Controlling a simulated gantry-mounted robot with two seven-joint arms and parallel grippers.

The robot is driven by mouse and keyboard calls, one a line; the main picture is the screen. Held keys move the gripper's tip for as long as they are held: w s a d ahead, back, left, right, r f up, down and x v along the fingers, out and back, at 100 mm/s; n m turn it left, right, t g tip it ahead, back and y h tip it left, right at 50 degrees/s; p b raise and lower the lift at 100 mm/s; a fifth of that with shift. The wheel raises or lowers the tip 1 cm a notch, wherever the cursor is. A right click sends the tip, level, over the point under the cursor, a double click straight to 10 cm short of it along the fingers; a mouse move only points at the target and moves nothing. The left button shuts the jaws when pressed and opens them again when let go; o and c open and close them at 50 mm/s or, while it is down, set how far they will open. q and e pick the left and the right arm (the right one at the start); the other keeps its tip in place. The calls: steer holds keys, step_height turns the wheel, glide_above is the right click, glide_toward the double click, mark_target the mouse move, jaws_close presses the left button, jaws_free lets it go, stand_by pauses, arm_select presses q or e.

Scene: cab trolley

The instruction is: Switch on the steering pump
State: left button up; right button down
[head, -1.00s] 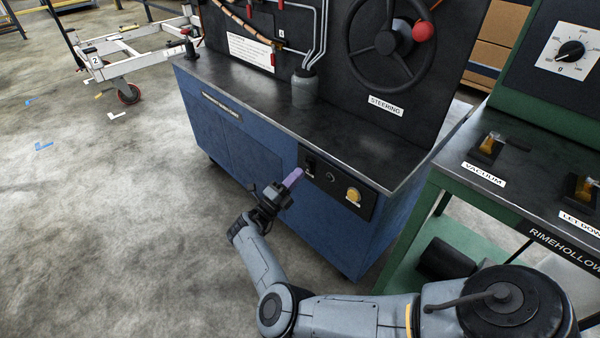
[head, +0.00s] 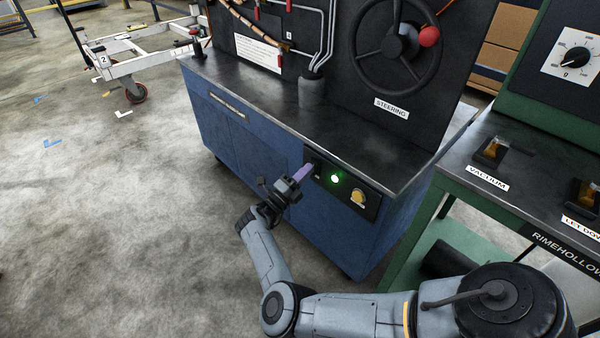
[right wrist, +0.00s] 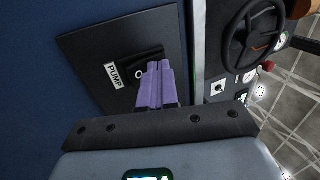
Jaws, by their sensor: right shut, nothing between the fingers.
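The steering bench is a blue cabinet with a dark top and an upright board. Its black control panel (head: 341,189) is on the front face. The panel carries a black pump switch (right wrist: 133,67) with a PUMP label (right wrist: 115,76), a lit green lamp (head: 335,178) and a yellow knob (head: 358,197). My right gripper (head: 305,172) has purple fingers, which show shut and empty in the right wrist view (right wrist: 157,75). Its fingertips are at the switch and partly hide it. I cannot tell whether they touch it. My left gripper is out of view.
A steering wheel (head: 369,58) with a red knob stands on the bench's board. A green bench (head: 515,212) with VACUUM and LET DOWN switches is close on the right. A white trolley frame (head: 150,62) is at the back left.

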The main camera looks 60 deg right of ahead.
steer(key=shift+a, duration=0.25)
steer(key=w+a+p, duration=0.1)
steer(key=w+a, duration=0.3)
steer(key=a, duration=0.9)
steer(key=shift+r, duration=0.15)
steer(key=shift+s, duration=0.1)
